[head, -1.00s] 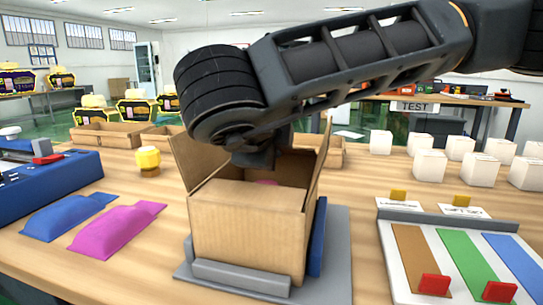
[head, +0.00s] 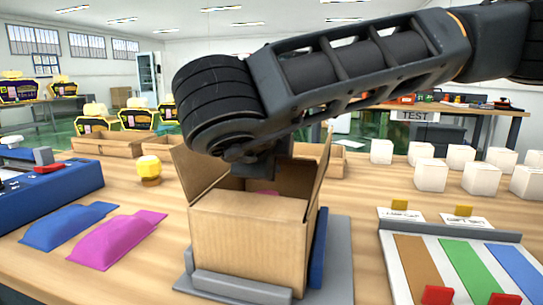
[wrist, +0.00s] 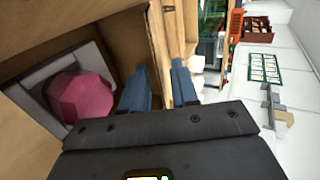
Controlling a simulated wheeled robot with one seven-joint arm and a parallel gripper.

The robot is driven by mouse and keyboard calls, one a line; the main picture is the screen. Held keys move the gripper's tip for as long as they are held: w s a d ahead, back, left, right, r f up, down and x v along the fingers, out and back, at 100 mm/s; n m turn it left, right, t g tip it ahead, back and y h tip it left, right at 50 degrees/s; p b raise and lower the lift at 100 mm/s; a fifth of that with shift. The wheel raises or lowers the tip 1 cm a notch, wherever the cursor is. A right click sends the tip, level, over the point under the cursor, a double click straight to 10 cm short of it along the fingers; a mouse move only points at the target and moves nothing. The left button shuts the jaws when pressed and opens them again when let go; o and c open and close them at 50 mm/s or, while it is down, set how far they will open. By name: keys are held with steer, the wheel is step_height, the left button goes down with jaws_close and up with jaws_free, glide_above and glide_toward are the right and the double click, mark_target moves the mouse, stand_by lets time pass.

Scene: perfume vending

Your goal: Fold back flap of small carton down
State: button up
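The small brown carton (head: 245,247) stands upright with its top open. Its left flap (head: 197,172) and right flap (head: 319,165) stand raised and lean outward. My arm covers the back flap in the head view. A pink faceted item (wrist: 78,97) sits in a grey insert inside the carton. My gripper (wrist: 160,88) is above the carton's back side. Its two blue fingers are apart, with a cardboard panel edge (wrist: 158,45) running between them, probably the back flap. I cannot tell whether either finger touches it. The fingertips are hidden in the head view.
The carton sits in a grey holder (head: 235,288) with a blue side block (head: 318,250). Blue (head: 65,227) and magenta (head: 115,240) pouches lie left. A yellow-capped item (head: 149,170) stands behind them. A colour-striped board (head: 398,285) and several white boxes (head: 431,175) are right.

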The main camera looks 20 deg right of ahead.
steer(key=v, duration=0.7)
steer(key=shift+s+a+r+p, duration=0.1)
steer(key=shift+s+p, duration=0.05)
steer(key=shift+p, duration=0.15)
